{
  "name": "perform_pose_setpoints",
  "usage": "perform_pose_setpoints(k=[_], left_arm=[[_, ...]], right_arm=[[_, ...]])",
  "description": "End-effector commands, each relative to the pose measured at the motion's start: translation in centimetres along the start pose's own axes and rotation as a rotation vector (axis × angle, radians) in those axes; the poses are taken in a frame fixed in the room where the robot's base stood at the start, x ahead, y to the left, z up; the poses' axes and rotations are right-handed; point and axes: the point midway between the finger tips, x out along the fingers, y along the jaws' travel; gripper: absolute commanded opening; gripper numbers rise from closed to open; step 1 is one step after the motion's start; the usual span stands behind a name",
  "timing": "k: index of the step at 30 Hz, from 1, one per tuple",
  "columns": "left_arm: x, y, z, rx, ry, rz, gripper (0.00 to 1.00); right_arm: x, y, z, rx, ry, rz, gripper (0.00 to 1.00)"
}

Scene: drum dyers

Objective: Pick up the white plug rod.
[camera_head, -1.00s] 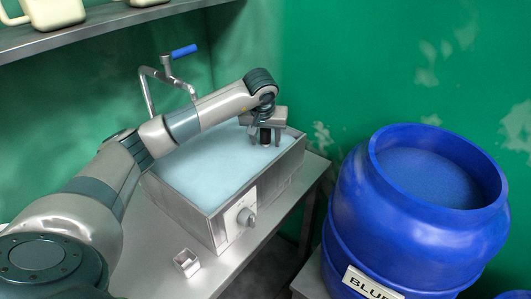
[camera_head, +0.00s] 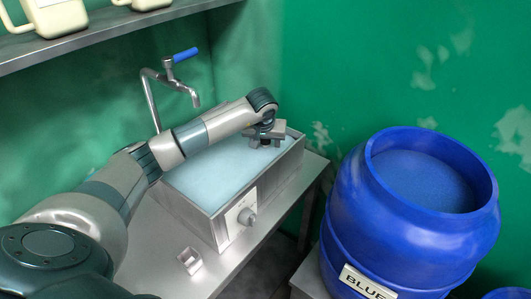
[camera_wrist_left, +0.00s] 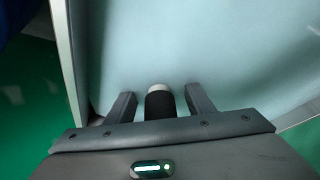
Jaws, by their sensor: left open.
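My left gripper (camera_head: 264,143) is over the right far end of the liquid-filled steel basin, pointing down. In the left wrist view its two fingers (camera_wrist_left: 160,98) are apart. Between them stands a short dark cylinder with a pale grey end (camera_wrist_left: 159,88), which I take to be the top of the plug rod. I see a gap on each side of it, so the fingers are around it and not closed on it. The rest of the rod is hidden. My right gripper is not in view.
The steel basin (camera_head: 207,212) of pale blue liquid stands on a metal table (camera_head: 160,240), with a knob on its front. A blue-handled tap (camera_head: 185,55) rises behind it. A small metal holder (camera_head: 190,261) sits in front. A large blue drum (camera_head: 400,235) stands at right.

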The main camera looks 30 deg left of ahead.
Motion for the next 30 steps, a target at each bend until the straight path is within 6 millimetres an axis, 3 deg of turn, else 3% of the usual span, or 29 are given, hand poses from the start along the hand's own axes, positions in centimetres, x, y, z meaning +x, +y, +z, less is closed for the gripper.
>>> perform_pose_setpoints(k=[8,15,30], left_arm=[[0.0,0.0,0.0,0.0,0.0,0.0,0.48],[-0.1,0.0,0.0,0.0,0.0,0.0,0.01],[-1.1,0.1,-0.6,0.0,0.005,0.002,0.01]], right_arm=[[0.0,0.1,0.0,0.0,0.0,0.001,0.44],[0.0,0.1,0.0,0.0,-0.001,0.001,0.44],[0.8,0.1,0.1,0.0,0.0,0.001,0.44]])
